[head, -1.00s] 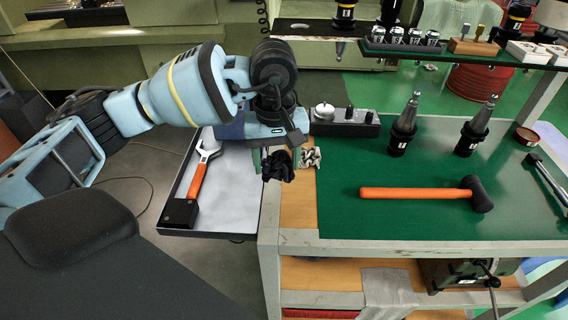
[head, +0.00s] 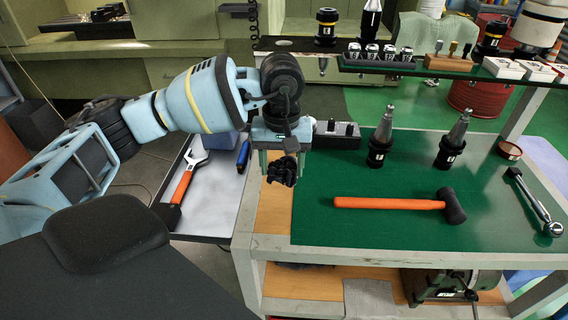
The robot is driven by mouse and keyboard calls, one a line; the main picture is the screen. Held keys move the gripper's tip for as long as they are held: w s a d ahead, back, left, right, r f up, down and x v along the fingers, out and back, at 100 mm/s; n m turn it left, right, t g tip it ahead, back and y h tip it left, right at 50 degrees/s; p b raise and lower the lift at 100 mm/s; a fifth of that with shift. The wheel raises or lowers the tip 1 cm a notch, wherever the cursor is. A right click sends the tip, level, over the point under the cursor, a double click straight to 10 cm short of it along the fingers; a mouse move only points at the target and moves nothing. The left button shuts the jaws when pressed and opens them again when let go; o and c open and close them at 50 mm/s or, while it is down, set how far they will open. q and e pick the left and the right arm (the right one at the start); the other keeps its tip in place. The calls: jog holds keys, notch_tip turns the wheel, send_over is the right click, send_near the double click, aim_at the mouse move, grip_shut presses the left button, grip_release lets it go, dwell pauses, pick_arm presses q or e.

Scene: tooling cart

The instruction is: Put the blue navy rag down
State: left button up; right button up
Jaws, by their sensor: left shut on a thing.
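The navy rag (head: 282,171) is a small, dark, crumpled bundle in the head view. My left gripper (head: 281,160) points down and is shut on it. The rag hangs at the left end of the cart top, in front of the bare wooden strip (head: 272,212) and beside the green mat (head: 330,225). I cannot tell clearly whether it touches the surface. My right gripper is out of view.
An orange-handled mallet (head: 392,203) lies on the mat, with two tool holders (head: 380,140) behind it and a ratchet (head: 535,203) at right. A side tray (head: 205,239) holds an orange-handled wrench (head: 183,180). The mat's front left is clear.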

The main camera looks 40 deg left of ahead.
aim_at(282, 202)
pick_arm(q)
jog(key=shift+f, duration=0.15)
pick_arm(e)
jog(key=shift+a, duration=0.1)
pick_arm(q)
jog(key=shift+f+b, duration=0.8)
jog(key=shift+f, duration=1)
jog(key=shift+f+b, duration=1)
jog(key=shift+f, duration=0.95)
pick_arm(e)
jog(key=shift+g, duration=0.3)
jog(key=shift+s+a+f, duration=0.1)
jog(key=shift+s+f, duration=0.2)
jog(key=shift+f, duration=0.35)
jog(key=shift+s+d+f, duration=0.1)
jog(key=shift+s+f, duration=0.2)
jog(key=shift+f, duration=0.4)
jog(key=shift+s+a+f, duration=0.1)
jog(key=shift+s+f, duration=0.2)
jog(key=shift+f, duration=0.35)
pick_arm(q)
jog(key=shift+f+b, duration=0.35)
jog(key=shift+f, duration=0.25)
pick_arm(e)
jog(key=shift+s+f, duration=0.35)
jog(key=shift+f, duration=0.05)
pick_arm(q)
jog(key=o, duration=1)
